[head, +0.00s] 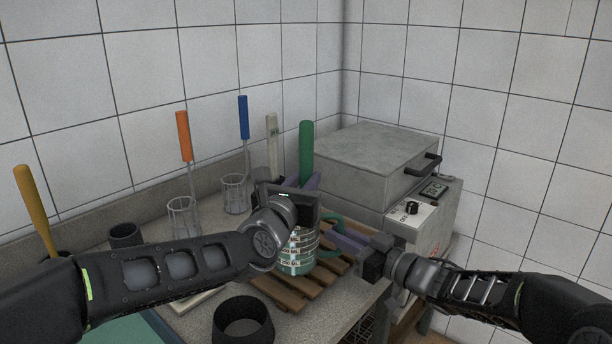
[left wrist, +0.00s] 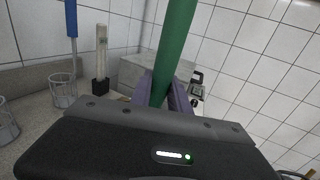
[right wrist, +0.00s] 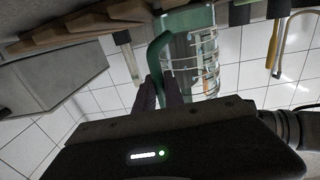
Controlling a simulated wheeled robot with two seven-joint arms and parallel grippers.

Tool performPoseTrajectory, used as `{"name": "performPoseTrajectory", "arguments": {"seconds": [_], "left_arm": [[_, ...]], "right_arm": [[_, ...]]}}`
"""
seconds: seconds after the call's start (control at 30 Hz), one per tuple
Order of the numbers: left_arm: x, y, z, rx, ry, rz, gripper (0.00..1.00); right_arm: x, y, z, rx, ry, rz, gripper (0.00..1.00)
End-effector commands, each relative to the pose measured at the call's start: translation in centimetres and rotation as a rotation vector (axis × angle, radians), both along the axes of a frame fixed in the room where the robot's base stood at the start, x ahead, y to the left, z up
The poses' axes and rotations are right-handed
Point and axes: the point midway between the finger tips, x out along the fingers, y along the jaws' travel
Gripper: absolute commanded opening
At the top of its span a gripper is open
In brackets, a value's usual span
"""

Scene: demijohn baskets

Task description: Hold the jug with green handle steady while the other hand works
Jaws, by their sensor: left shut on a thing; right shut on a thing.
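The jug (head: 297,262) is clear with pale measuring bands and stands on a wooden slatted rack, partly hidden by my left gripper. Its curved green handle (right wrist: 158,50) is between the fingers of my right gripper (right wrist: 158,95), which is shut on it. In the head view my right gripper (head: 338,240) comes in from the right of the jug. My left gripper (head: 312,184) is above the jug, shut on an upright green rod-like grip (head: 306,140), which also fills the left wrist view (left wrist: 176,45). Wire mesh (right wrist: 206,72) shows at the jug; whether it is inside cannot be told.
Wire baskets with an orange grip (head: 183,136) and a blue grip (head: 243,117) stand at the back left. A grey oven-like box (head: 375,160) fills the right corner. A black ring-shaped pot (head: 243,322) stands in front of the wooden rack (head: 278,292).

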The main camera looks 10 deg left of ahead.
Motion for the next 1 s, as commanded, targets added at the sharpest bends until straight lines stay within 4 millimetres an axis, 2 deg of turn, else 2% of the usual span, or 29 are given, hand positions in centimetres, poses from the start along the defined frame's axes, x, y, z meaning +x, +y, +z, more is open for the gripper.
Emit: {"name": "performPoseTrajectory", "arguments": {"seconds": [0.27, 0.7, 1.0], "left_arm": [[0.0, 0.1, 0.1, 0.000, -0.001, -0.001, 0.00], [0.1, 2.0, 0.1, 0.000, -0.001, 0.000, 0.00], [0.1, 2.1, 0.1, 0.000, -0.001, 0.000, 0.00]], "right_arm": [[0.0, 0.1, 0.0, 0.000, 0.000, 0.002, 0.00], [0.0, 0.1, 0.0, 0.000, 0.000, 0.002, 0.00], [0.0, 0.1, 0.0, 0.000, 0.000, 0.002, 0.00]]}}
